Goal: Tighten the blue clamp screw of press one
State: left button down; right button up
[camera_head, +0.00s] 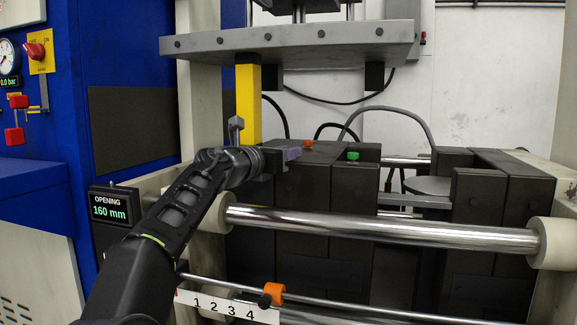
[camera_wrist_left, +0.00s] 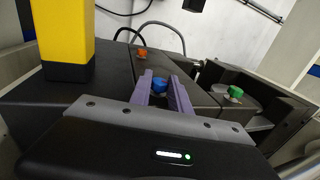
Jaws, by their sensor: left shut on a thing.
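The blue clamp screw (camera_wrist_left: 160,84) shows in the left wrist view as a round blue knob on top of a dark block. The purple fingers of my left gripper (camera_wrist_left: 165,88) stand on either side of it, shut on it. In the head view my left gripper (camera_head: 290,154) reaches in from the lower left to the top of the dark blocks (camera_head: 316,180). There the blue screw cannot be made out behind the fingers. My right gripper is in neither view.
An orange knob (camera_head: 308,144) and a green knob (camera_head: 353,156) stand nearby on the blocks. A yellow post (camera_head: 248,105) rises close behind my left wrist, under a grey plate (camera_head: 290,40). A chrome bar (camera_head: 380,226) crosses in front. The opening display (camera_head: 110,207) reads 160 mm.

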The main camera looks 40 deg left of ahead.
pick_arm(q)
jog(key=shift+a+f+m+h+p, duration=0.15)
jog(key=shift+m+h+p, duration=0.2)
jog(key=shift+m+h, duration=0.25)
jog(key=shift+a+f+m+h+p, duration=0.1)
jog(key=shift+m+h+p, duration=0.25)
jog(key=shift+h, duration=0.45)
jog(key=c, duration=1.4)
grip_release()
jog(key=shift+s+r, duration=0.15)
jog(key=shift+o, duration=1)
jog(key=shift+d, duration=0.1)
jog(key=shift+r, duration=0.1)
jog(key=s+a, duration=0.1)
jog(key=s, duration=0.6)
jog(key=shift+s, duration=0.35)
